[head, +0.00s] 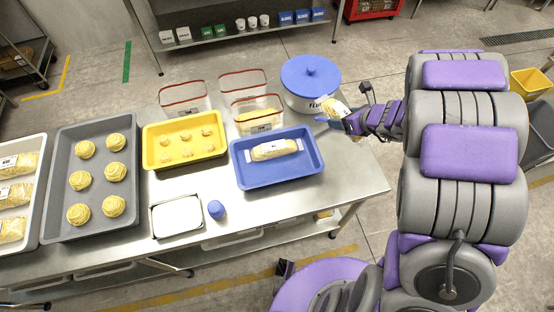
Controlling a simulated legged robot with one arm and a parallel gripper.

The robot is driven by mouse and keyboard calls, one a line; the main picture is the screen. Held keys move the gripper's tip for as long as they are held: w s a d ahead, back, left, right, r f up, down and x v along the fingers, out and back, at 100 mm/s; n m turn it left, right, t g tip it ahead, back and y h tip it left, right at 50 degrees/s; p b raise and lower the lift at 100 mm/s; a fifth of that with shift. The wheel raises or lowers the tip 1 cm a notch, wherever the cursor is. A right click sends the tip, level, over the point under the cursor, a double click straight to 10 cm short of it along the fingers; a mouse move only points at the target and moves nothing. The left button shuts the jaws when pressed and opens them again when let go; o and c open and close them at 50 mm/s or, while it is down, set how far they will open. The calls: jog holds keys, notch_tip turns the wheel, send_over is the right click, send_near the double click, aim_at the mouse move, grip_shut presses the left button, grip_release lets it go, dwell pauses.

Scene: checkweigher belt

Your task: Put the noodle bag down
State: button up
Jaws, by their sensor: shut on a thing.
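My gripper (328,117) is at the right end of the steel table, in front of the blue-lidded tub. It is shut on a pale yellow bag with a white label (338,105), which looks like a noodle bag and is partly hidden by the gripper and arm. The held bag appears tilted and above the table, right of the blue tray and apart from it. The blue tray (240,177) holds another noodle bag (272,149), lying flat with a white label. More noodle bags (16,194) lie in the white tray (38,151) at the far left.
A grey tray (97,135) holds several noodle nests. A yellow tray (153,160) holds smaller pieces. Red-rimmed clear bins (183,98) and the blue-lidded tub (310,75) line the back. A steel pan (178,217) and blue bottle (217,210) stand in front. The table's right front corner is bare.

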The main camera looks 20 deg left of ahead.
jog(key=s+a+f+n+g+y+p, duration=0.1)
jog(key=s+a+f+n+g+p, duration=0.2)
jog(key=s+a+f+n+g, duration=0.7)
jog(key=s+d+n+g+h+p, duration=0.2)
jog(key=s+n+g+h, duration=0.2)
jog(key=s+n, duration=0.65)
jog(key=n+t+h+b, duration=0.9)
jog(key=n+t+h, duration=0.35)
jog(key=n, duration=1.75)
send_over(278, 170)
jog(key=s, duration=0.1)
jog(key=shift+s+d+f+m+t+y, duration=0.1)
jog(key=shift+d+f+m+t+y, duration=0.1)
jog(key=shift+f, duration=0.3)
jog(key=shift+d+f+m+t+y, duration=0.1)
jog(key=shift+d+f+y, duration=0.05)
jog(key=shift+f, duration=0.35)
jog(key=shift+w+a+r+b, duration=0.15)
jog(key=shift+w+a+b, duration=0.15)
jog(key=shift+w+b, duration=0.25)
notch_tip(278, 170, down, 4)
jog(key=b, duration=0.3)
jog(key=shift+r+b, duration=0.25)
jog(key=shift+b, duration=0.15)
jog(key=shift+r, duration=0.1)
